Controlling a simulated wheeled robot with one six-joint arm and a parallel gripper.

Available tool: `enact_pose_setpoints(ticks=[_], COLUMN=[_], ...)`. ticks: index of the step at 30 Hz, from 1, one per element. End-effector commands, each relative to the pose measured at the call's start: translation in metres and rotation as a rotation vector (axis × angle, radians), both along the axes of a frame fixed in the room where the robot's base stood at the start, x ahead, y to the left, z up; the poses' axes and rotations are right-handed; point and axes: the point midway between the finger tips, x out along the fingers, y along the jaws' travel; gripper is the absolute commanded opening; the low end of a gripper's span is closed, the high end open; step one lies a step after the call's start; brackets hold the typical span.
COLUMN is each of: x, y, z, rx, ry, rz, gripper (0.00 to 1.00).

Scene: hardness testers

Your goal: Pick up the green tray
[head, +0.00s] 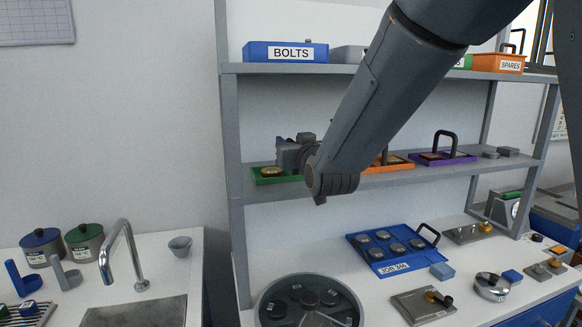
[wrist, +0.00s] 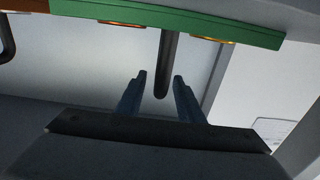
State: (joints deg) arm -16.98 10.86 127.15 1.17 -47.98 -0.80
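The green tray (head: 263,181) sits on the middle shelf, with a brass-coloured round piece (head: 272,171) on it; its right part is hidden behind my arm. In the wrist view the green tray (wrist: 165,22) crosses the top, and its dark handle (wrist: 167,60) reaches down between the fingers. My gripper (head: 290,153) is at the tray, partly hidden by my wrist. In the wrist view my gripper (wrist: 160,78) is open, one finger on each side of the handle, with a gap showing on both sides.
An orange tray (head: 392,164) and a purple tray (head: 445,159) stand farther right on the same shelf (head: 505,165). The upper shelf (head: 335,69) with a blue BOLTS bin (head: 285,52) is above. A blue tray (head: 372,246) of round pieces lies on the bench below.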

Motion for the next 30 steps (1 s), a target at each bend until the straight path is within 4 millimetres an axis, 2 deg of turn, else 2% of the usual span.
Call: enact_pose_setpoints(ticks=[8,14,15,26,30], x=[0.003,0.003,0.003,0.003,0.002], y=[0.000,0.000,0.000,0.000,-0.002], z=[0.000,0.000,0.000,0.003,0.010], rx=[0.000,0.000,0.000,0.002,0.002], ry=[-0.001,-0.001,-0.001,-0.006,-0.007], rz=[-0.001,-0.001,-0.001,-0.001,-0.003], gripper=[0.34,0.02,0.00,0.00,0.00])
